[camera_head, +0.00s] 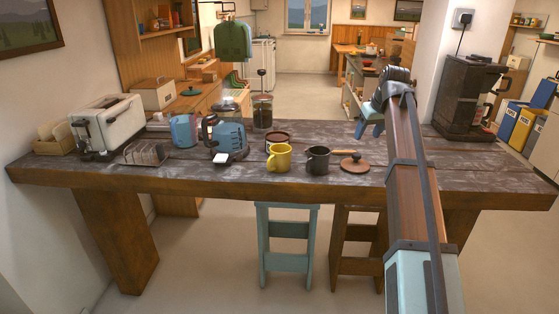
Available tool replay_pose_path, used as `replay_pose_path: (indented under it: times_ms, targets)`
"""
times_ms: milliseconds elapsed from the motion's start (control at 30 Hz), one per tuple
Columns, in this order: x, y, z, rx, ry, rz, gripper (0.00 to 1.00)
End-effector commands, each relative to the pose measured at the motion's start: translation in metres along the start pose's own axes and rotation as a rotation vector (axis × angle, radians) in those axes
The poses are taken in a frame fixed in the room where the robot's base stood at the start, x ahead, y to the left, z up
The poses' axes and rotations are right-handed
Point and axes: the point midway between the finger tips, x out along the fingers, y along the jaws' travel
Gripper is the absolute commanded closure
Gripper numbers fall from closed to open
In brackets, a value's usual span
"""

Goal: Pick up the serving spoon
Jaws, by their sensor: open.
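I cannot make out a serving spoon anywhere in the head view; it may be hidden or too small to tell. My gripper (367,132) is at the far end of my arm, over the right half of the dark wooden table (470,180). Its bluish fingers are apart and point downward, with nothing visible between them. My arm covers part of the table to the right of the gripper.
A yellow mug (279,158), a dark pot (317,161) and a brown lid (354,165) stand near the front edge. A blue kettle (229,140), French press (262,112) and toaster (107,126) are left. A coffee machine (467,96) stands right.

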Motion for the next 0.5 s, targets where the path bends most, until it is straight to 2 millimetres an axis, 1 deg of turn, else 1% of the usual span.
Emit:
replay_pose_path:
  times_ms: [33,100,333,433,500]
  targets:
    - [0.0,0.0,0.0,0.0,0.0,0.0,0.47]
    - [0.0,0.0,0.0,0.0,0.0,0.0,0.53]
    - [0.0,-0.001,0.0,-0.001,0.0,-0.001,0.53]
    - [0.002,-0.008,-0.003,-0.009,-0.001,-0.005,0.53]
    - [0.006,-0.017,-0.005,-0.02,-0.004,-0.011,0.53]
